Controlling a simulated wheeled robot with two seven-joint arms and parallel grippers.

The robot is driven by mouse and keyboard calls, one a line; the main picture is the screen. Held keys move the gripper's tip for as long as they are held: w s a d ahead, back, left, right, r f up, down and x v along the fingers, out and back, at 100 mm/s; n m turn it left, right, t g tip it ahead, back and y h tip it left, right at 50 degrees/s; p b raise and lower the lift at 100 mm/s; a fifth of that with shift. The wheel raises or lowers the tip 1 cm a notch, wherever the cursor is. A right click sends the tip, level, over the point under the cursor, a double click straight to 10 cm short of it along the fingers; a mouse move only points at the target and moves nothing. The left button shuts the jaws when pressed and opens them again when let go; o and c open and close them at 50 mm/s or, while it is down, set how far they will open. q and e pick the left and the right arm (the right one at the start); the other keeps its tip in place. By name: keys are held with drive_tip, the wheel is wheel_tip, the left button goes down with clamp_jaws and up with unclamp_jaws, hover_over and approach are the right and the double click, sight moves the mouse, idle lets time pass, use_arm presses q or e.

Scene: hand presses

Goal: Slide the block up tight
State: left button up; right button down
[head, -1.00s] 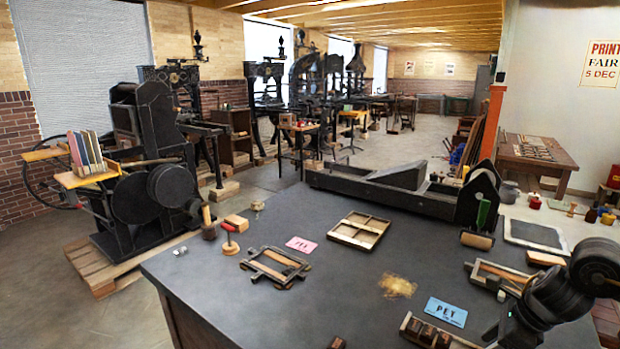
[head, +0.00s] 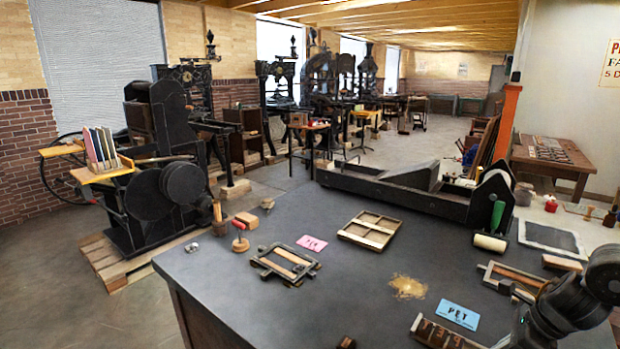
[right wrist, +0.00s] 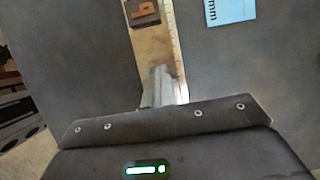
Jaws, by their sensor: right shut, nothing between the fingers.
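A wooden composing stick with a ruled edge (head: 472,345) lies at the bottom of the head view and holds several dark type blocks (head: 437,332). In the right wrist view, a dark block with an orange letter (right wrist: 143,12) sits in the stick's tan channel (right wrist: 152,50), beside the pale ruled edge. My right gripper (right wrist: 163,78) is shut and empty over the channel, apart from the lettered block in the picture. In the head view its fingertips are hidden. My left gripper is not in view.
A blue printed card (head: 458,314) lies just beyond the stick. A wooden frame tool (head: 512,278), an ink roller (head: 490,242) and a small dark block (head: 346,342) are nearby. The middle of the dark table (head: 330,300) is mostly clear.

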idle(0.3)
drive_tip(key=shift+s+d+b, duration=0.25)
drive_tip(key=shift+s+d, duration=1.1)
drive_tip(key=shift+d, duration=0.25)
drive_tip(key=shift+s+d+b, duration=0.2)
drive_tip(key=shift+s+d, duration=1.15)
drive_tip(key=shift+d, duration=0.35)
drive_tip(key=c, duration=2.2)
unclamp_jaws()
drive_tip(key=shift+s+f, duration=0.1)
drive_tip(key=c, duration=1.2)
unclamp_jaws()
drive_tip(key=shift+d, duration=0.1)
drive_tip(key=shift+c, duration=0.2)
wheel_tip(320, 180, up, 7)
drive_tip(key=p, duration=0.5)
drive_tip(key=shift+p, duration=0.35)
